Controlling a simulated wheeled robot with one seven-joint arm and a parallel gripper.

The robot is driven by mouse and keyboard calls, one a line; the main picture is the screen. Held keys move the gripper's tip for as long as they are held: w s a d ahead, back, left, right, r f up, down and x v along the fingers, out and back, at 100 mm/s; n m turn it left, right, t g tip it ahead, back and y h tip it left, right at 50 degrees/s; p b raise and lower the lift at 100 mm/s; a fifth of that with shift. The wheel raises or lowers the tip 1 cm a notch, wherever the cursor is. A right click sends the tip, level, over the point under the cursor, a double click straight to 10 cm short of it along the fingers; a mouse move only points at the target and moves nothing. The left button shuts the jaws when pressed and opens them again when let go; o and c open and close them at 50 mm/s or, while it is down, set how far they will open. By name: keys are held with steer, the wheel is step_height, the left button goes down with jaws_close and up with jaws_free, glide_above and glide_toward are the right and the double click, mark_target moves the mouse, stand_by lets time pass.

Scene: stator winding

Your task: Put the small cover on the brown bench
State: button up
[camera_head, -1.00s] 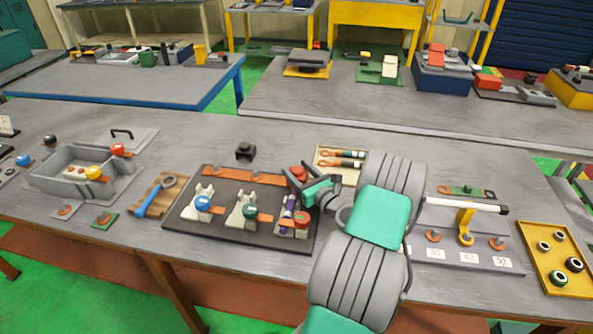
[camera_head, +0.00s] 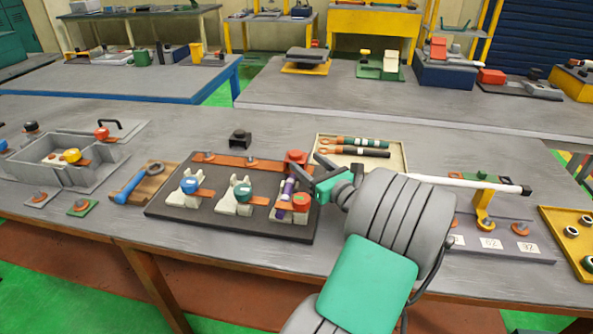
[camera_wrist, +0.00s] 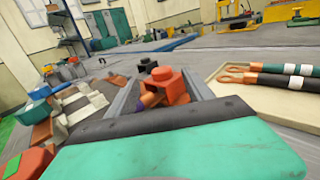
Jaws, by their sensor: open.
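No piece is clearly marked as the small cover; a small black cap-like block (camera_head: 240,139) stands on the grey table behind the dark fixture board. A red-orange capped piece (camera_head: 296,160) is at that board's back right corner. My gripper (camera_head: 310,174) is open at the board's right side. In the wrist view the red-orange piece (camera_wrist: 172,84) shows between the open fingers, apart from the palm; whether a finger touches it I cannot tell. The black block (camera_wrist: 148,63) is beyond it. A brown wooden base (camera_head: 150,184) under a blue-handled tool may be the brown bench.
The dark board (camera_head: 225,222) holds several clamps with blue, green and red caps. A grey box (camera_head: 30,172) stands at left; a yellow tray (camera_head: 565,225) is at far right. Table behind the black block is clear.

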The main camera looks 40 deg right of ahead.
mark_target(299, 156)
steer(key=w, duration=0.4)
steer(key=w+d, duration=0.1)
steer(key=w, duration=0.2)
steer(key=shift+w, duration=0.1)
jaws_close()
stand_by(0.4)
